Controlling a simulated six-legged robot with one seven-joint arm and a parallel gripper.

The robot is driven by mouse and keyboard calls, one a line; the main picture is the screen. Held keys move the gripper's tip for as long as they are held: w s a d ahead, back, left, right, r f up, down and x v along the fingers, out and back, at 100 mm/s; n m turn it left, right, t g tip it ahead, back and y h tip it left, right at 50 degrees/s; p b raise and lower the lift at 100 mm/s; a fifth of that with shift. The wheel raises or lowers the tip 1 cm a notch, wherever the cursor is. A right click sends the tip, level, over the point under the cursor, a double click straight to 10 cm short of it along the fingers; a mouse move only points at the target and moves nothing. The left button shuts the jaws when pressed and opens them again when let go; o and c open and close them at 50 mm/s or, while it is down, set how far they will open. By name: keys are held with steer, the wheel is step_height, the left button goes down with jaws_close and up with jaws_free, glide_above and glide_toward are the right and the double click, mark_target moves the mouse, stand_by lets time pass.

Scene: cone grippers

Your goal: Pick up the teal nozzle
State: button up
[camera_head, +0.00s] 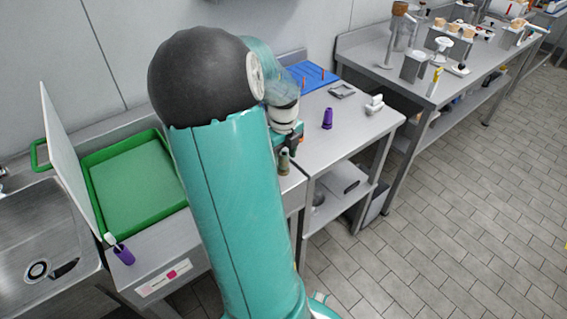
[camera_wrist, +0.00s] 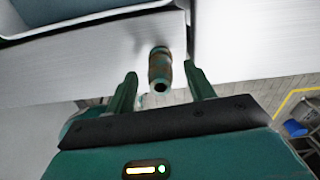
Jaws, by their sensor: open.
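The teal nozzle (camera_wrist: 160,68) shows in the wrist view between and just beyond the fingertips of my gripper (camera_wrist: 160,82). It looks teal with brownish bands and has a dark round opening at its near end. My gripper is open, with a finger on each side of the nozzle and a gap on both sides. In the head view the nozzle (camera_head: 284,162) stands near the front edge of the metal table, just below my gripper (camera_head: 287,149). My arm hides part of the table around it.
A purple nozzle (camera_head: 327,118) stands on the table to the right, with a white fitting (camera_head: 374,104) beyond it. A blue mat (camera_head: 313,74) lies at the back. A green tray (camera_head: 88,160) is at the left, with another purple piece (camera_head: 123,254) in front.

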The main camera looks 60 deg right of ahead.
mark_target(283, 163)
step_height(283, 163, down, 3)
steer(key=shift+f, duration=0.2)
steer(key=c, duration=1.1)
steer(key=shift+o, duration=0.2)
steer(key=shift+r, duration=0.1)
steer(key=shift+r, duration=0.4)
step_height(283, 163, up, 2)
steer(key=shift+r, duration=0.1)
steer(key=s+a+r, duration=0.5)
steer(key=a+r, duration=0.5)
steer(key=a, duration=0.3)
